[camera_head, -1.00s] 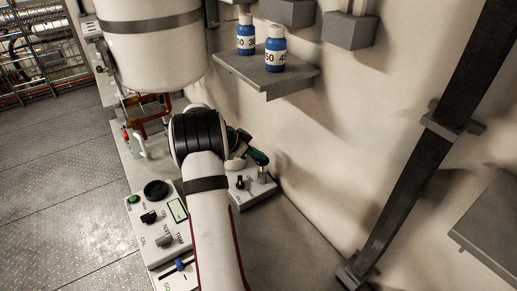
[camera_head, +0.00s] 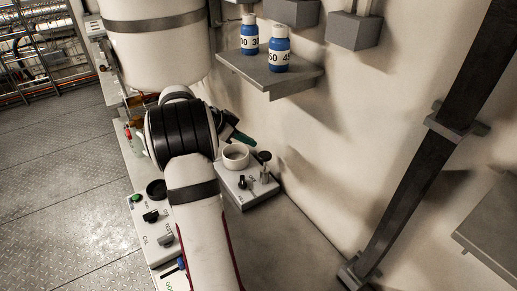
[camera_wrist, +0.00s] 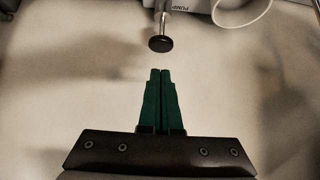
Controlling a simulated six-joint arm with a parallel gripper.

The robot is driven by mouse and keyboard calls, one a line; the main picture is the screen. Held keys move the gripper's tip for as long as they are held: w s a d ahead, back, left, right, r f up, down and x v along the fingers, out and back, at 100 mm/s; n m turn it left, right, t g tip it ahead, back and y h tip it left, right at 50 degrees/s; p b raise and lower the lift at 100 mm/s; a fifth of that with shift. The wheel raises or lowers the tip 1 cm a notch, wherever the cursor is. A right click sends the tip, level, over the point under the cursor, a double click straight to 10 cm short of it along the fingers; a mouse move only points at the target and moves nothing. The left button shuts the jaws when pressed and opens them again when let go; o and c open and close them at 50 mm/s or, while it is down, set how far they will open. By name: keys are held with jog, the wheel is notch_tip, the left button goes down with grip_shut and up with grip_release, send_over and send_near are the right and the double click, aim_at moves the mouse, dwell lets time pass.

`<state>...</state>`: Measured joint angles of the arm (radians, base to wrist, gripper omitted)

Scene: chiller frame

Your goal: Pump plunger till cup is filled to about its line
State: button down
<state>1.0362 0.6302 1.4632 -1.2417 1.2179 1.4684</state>
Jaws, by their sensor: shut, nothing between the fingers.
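The pump plunger has a round black knob (camera_head: 264,156) on a metal rod, standing up from a grey pump box (camera_head: 236,196). In the wrist view the knob (camera_wrist: 160,43) is just beyond my fingertips, apart from them. A white cup (camera_head: 236,157) stands on the box to the left of the plunger; part of its rim (camera_wrist: 243,14) shows at the top right of the wrist view. The liquid level and the line cannot be made out. My gripper (camera_head: 246,141) has green fingers pressed together with nothing between them (camera_wrist: 160,72). It is near the cup and knob, touching neither visibly.
A control panel (camera_head: 139,229) with knobs and a slider lies left of my arm, partly hidden. Two blue bottles (camera_head: 279,52) stand on a wall shelf (camera_head: 268,78) above. A large white tank (camera_head: 158,50) hangs at upper left. A dark slanted beam (camera_head: 415,170) stands at right.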

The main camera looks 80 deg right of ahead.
jog(key=shift+v, duration=1.75)
jog(key=w+a+r+n+t+y, duration=0.15)
jog(key=w+a+n, duration=0.3)
jog(key=a, duration=0.75)
jog(key=w+a+n+t+y, duration=0.1)
jog(key=w+a+n+t, duration=0.3)
jog(key=a, duration=0.8)
jog(key=s+a+f+n+y, duration=0.1)
jog(key=s+a+n, duration=0.2)
jog(key=a, duration=0.6)
jog(key=s+a+f+n+y, duration=0.1)
jog(key=a+n, duration=0.4)
jog(key=a, duration=0.5)
jog(key=s+a+f+n+y, duration=0.1)
jog(key=s+a+n+y, duration=0.2)
jog(key=a, duration=0.6)
jog(key=s+n, duration=0.2)
jog(key=shift+s+a, duration=0.2)
jog(key=shift+s, duration=0.15)
